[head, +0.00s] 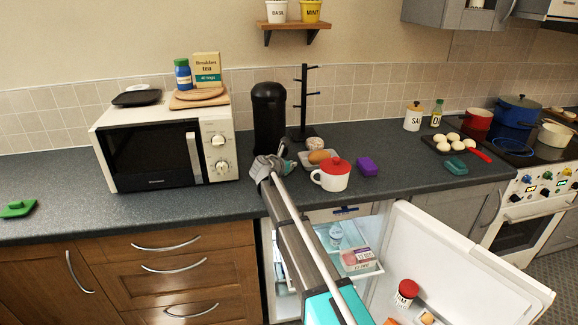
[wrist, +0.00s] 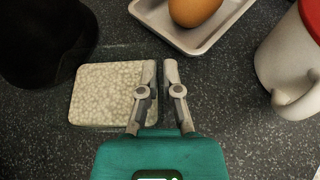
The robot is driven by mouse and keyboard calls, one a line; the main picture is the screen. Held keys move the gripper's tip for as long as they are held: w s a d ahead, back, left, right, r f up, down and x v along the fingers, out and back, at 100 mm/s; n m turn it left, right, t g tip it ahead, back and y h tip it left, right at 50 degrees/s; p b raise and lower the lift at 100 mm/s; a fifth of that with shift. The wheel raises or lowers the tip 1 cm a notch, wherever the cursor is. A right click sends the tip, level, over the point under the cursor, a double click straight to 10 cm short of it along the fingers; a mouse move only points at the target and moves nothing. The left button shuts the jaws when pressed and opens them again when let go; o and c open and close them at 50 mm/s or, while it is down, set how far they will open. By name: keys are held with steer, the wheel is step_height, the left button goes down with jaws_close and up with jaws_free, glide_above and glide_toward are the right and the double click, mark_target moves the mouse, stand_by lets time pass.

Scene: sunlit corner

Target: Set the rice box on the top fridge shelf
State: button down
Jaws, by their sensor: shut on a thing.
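The rice box, a clear squarish box full of pale grains (wrist: 104,92), stands on the dark worktop in the wrist view. My gripper (wrist: 160,68) is shut on the box's right edge, its left finger over the grains and its right finger just outside. In the head view my gripper (head: 264,166) is low at the worktop beside the black canister, and I cannot make out the box there. The fridge under the worktop is open. Its upper shelf (head: 366,273) bears a pink-and-white pack (head: 358,258) and a pale bluish item (head: 336,234); my arm partly covers the fridge.
A black canister (head: 269,120), a mug tree (head: 304,100), a tray with a brown egg (wrist: 190,38) and a red-lidded white mug (head: 332,178) stand close around my gripper. The open fridge door (head: 470,275) reaches right. A microwave (head: 155,150) stands left.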

steer(key=shift+r, duration=0.1)
step_height(320, 180, up, 2)
steer(key=shift+p, duration=1.05)
steer(key=s+d+r+p, duration=0.3)
steer(key=s+r+p, duration=0.7)
steer(key=s, duration=0.3)
steer(key=shift+s+d+r+p, duration=0.25)
steer(key=shift+d+r+p, duration=0.05)
steer(key=shift+r+p, duration=0.1)
steer(key=shift+s+f, duration=0.1)
steer(key=shift+s, duration=0.1)
